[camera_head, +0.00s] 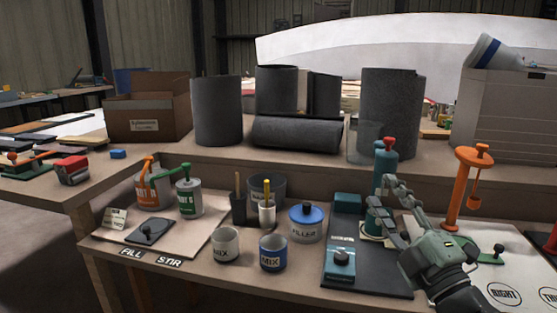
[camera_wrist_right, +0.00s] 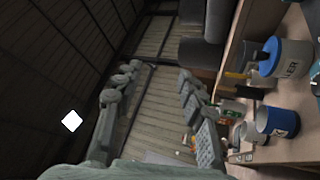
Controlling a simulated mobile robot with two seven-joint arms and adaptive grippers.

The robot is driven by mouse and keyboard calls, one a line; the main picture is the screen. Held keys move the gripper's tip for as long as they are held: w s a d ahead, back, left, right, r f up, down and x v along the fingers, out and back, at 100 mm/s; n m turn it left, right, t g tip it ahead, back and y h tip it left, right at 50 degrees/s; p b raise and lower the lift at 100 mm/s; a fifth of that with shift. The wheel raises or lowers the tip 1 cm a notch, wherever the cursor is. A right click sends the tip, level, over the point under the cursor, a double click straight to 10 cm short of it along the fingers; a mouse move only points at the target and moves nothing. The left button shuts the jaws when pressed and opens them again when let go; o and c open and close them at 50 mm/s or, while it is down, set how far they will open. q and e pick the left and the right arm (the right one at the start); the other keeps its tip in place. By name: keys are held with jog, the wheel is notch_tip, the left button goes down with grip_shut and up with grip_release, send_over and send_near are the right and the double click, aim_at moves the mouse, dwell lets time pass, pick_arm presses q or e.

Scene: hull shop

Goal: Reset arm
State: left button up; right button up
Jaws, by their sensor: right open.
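My right gripper (camera_head: 382,208) is open over the right part of the front bench, beside a dark board with a teal block on it. Its fingers point up and left and hold nothing. In the right wrist view the two fingers of the right gripper (camera_wrist_right: 158,90) stand wide apart, with only the wall and rolls behind them. My left gripper is not in view.
The bench holds a blue MIX cup (camera_head: 273,253), a white MIX cup (camera_head: 226,245), a FILLER tub (camera_head: 306,223) and pump cans (camera_head: 188,197). An orange stand (camera_head: 463,190) is right of my gripper. Grey rolls (camera_head: 217,110) and a cardboard box (camera_head: 147,108) stand behind.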

jog(key=s+d+f+m+g+h, duration=0.35)
jog(key=f+m+h, duration=0.2)
jog(key=f, duration=0.35)
jog(key=s+d+f+m+g+h, duration=0.3)
jog(key=d+f+m+h, duration=0.15)
jog(key=f+m, duration=0.3)
jog(key=s+a+f+m+g+y, duration=0.2)
jog(key=s+f+m+g, duration=0.2)
jog(key=s+f+g, duration=1.05)
pick_arm(q)
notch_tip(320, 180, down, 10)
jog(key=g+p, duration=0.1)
jog(key=p, duration=0.3)
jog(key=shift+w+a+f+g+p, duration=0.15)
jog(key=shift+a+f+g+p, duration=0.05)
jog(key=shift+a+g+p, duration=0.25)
pick_arm(e)
jog(key=s+f+t, duration=0.1)
jog(key=s+f, duration=0.1)
jog(key=f, duration=0.4)
jog(key=s+d+f+t, duration=0.1)
jog(key=s+f, duration=0.1)
jog(key=f, duration=0.4)
jog(key=shift+s+d+f+t, duration=0.25)
jog(key=shift+s+t, duration=0.05)
jog(key=shift+s, duration=0.1)
